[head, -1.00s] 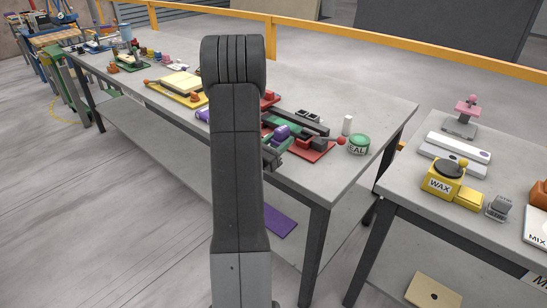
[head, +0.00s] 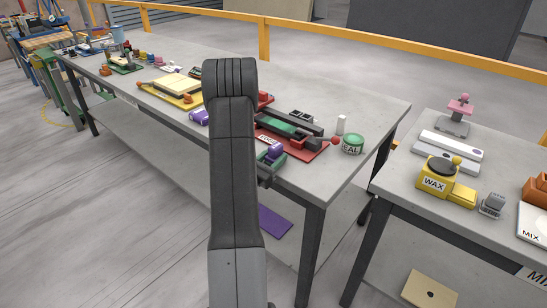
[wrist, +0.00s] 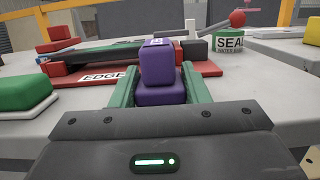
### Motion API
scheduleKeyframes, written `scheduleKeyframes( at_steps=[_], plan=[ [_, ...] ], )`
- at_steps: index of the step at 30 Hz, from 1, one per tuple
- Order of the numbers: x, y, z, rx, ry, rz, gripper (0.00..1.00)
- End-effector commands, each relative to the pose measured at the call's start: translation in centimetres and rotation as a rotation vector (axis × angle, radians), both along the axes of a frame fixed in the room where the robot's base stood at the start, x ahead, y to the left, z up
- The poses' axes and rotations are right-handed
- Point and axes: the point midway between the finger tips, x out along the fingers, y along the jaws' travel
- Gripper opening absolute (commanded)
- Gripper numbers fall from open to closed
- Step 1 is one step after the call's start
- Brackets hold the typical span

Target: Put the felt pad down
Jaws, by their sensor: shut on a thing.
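The felt pad, seemingly the purple block with an upright purple grip (wrist: 158,68), is held between the green jaws of my gripper (wrist: 158,88). It also shows in the head view (head: 272,150), beside my arm near the front edge of the grey table (head: 365,120). In the wrist view it stands in front of a red board lettered EDGE (wrist: 75,76). I cannot tell whether its underside touches the table. My arm hides part of the gripper in the head view.
A green block (wrist: 25,92) lies left of my gripper. Another purple item (head: 199,117) lies left of my arm.

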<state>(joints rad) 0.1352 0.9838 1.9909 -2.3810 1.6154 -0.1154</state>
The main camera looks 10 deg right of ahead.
Motion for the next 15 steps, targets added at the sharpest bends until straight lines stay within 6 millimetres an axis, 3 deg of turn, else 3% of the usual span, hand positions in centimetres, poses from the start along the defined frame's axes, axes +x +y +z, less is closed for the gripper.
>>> scheduleKeyframes(
  at_steps=[1,2,5,15],
  plan=[
    [0.00,0.01,-0.33,0.000,0.000,0.000,0.23],
    [0.00,0.00,-0.22,0.000,0.000,0.000,0.46],
    [-0.01,0.00,-0.16,0.000,0.000,0.000,0.63],
    [0.00,0.00,0.09,0.000,0.000,0.000,0.63]
  ],
)
